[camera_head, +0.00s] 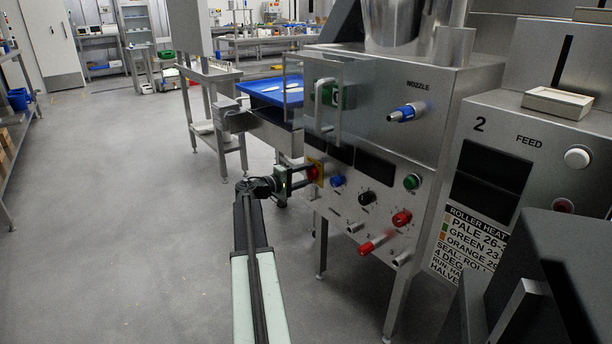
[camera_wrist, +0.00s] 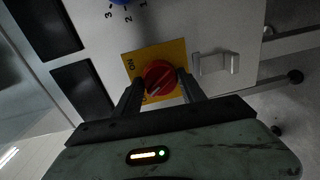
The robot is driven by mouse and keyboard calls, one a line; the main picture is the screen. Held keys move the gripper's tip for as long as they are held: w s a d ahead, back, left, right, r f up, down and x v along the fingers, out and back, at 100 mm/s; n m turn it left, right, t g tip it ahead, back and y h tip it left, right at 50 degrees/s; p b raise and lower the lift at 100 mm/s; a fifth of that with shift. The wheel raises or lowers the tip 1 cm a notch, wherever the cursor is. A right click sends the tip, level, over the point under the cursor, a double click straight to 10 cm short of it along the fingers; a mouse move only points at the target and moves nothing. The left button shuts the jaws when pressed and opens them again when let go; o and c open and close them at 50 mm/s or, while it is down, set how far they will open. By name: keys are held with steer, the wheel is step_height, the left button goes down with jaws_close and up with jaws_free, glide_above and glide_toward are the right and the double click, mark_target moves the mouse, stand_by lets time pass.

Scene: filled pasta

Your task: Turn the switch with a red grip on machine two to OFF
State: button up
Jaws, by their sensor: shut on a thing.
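A red rotary switch grip (camera_wrist: 159,76) sits on a yellow plate (camera_wrist: 131,58) in the wrist view, with ON printed at its left and a partly hidden label below. A pale mark on the grip points toward the lower left. My gripper (camera_wrist: 158,84) has one finger on each side of the red grip and is shut on it. In the head view my gripper (camera_head: 298,178) reaches the yellow plate (camera_head: 320,163) at the left edge of the panel marked NOZZLE (camera_head: 425,130). No number shows on that machine; the 2 is on the FEED machine (camera_head: 505,122) at right.
The same panel holds a blue knob (camera_head: 338,181), a black knob (camera_head: 367,198), a green button (camera_head: 411,181), a red knob (camera_head: 401,218) and a red-handled lever (camera_head: 367,247). A metal bracket (camera_wrist: 214,64) stands beside the switch. The floor at left is open.

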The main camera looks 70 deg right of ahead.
steer(key=shift+w+n, duration=0.1)
steer(key=shift+n, duration=1)
steer(key=o, duration=1.4)
steer(key=shift+c, duration=0.2)
steer(key=v, duration=0.7)
steer(key=shift+w+a, duration=0.2)
steer(key=shift+a, duration=0.15)
